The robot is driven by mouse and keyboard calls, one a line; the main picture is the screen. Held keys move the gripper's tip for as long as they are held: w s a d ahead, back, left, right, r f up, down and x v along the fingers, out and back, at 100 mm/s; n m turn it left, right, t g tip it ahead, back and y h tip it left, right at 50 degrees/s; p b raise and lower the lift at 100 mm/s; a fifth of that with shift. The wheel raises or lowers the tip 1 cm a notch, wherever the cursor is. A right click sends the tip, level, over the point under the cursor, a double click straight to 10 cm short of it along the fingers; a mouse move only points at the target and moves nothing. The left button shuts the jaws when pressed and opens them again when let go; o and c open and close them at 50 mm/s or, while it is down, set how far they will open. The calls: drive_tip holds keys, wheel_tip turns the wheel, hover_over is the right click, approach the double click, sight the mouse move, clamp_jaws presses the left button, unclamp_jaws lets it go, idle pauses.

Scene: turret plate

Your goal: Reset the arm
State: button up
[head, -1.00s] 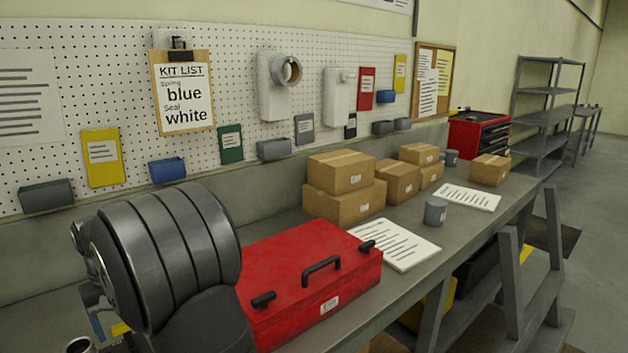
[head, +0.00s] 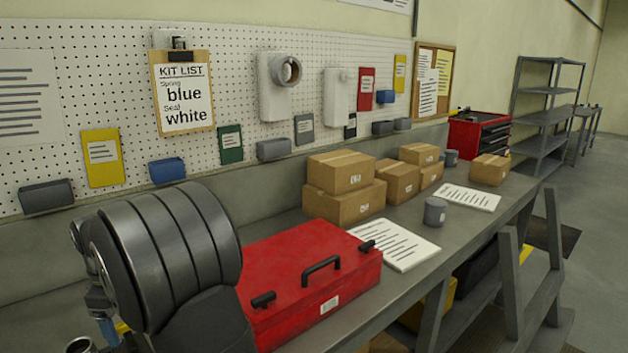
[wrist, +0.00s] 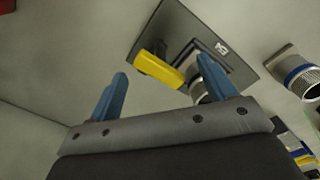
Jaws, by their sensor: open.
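My gripper (wrist: 165,85) is open in the wrist view, its two blue fingers apart with nothing between them. Beyond the fingertips, a dark square plate (wrist: 205,22) lies on the grey surface. A yellow block-like piece (wrist: 158,70) and a black bent handle sit on or by the plate, and a metal cylinder is partly hidden behind the right finger. In the head view, my large grey arm link covers most of the work area. A blue bit of my gripper shows low at the left (head: 107,330).
A metal cylinder with a blue band (wrist: 300,74) stands at the right in the wrist view. A red toolbox (head: 310,275) lies beside my arm. Cardboard boxes (head: 343,202) and papers (head: 405,246) are farther along the bench. A kit list clipboard (head: 183,92) reads spring blue, seal white.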

drive_tip(key=n, duration=0.4)
drive_tip(key=shift+n, duration=1.8)
